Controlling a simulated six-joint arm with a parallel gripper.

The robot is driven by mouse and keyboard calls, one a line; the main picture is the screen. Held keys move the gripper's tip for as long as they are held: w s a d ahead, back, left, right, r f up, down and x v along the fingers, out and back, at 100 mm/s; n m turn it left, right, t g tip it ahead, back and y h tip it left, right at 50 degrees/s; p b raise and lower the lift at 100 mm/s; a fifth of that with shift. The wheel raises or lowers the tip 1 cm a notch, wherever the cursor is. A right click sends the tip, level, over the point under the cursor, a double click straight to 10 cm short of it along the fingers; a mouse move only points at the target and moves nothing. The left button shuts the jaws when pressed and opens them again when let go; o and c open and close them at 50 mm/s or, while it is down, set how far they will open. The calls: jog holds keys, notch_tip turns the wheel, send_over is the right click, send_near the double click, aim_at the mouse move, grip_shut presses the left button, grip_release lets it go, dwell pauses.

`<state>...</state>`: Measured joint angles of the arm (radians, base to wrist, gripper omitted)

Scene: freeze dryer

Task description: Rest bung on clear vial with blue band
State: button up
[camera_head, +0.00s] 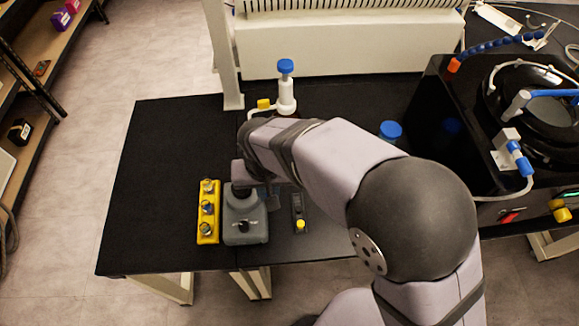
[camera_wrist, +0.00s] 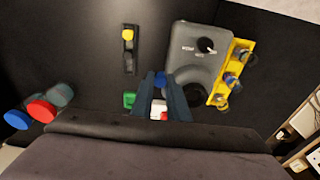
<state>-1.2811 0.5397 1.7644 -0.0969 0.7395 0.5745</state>
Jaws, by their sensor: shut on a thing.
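The yellow rack (camera_head: 207,212) stands at the left of the work area with several small vials upright in it. In the wrist view the rack (camera_wrist: 219,97) is at the right, and a vial with a blue band (camera_wrist: 231,79) shows near its middle. My gripper (camera_wrist: 161,77) is shut, its dark fingers pointing down beside the grey mixer.
The grey mixer (camera_head: 245,225) with a black knob stands right of the rack. A dark strip (camera_head: 297,207) with a yellow end lies right of it. A blue-capped bottle (camera_head: 286,92) stands behind. Green (camera_wrist: 130,99) and red-white items lie near my fingers. The table's left side is clear.

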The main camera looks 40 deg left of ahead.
jog(key=s+a+n+p, duration=0.1)
jog(key=s+a, duration=0.1)
jog(key=s, duration=0.1)
jog(key=s+a+n+p, duration=0.1)
jog(key=s+a+p, duration=0.1)
jog(key=s+a, duration=0.1)
jog(key=s+a+n+p, duration=0.1)
jog(key=s+a+p, duration=0.1)
jog(key=s, duration=0.1)
jog(key=shift+s+a+r, duration=0.2)
jog(key=shift+s, duration=0.15)
jog(key=a+r+n, duration=0.3)
jog(key=a+n, duration=0.3)
jog(key=n, duration=0.1)
jog(key=shift+s+a+g, duration=0.35)
jog(key=shift+a+g, duration=0.05)
jog(key=shift+r, duration=0.1)
jog(key=shift+f, duration=0.2)
jog(key=shift+f+b, duration=1.95)
jog(key=shift+f, duration=0.95)
jog(key=shift+f+b, duration=0.35)
jog(key=shift+f, duration=0.3)
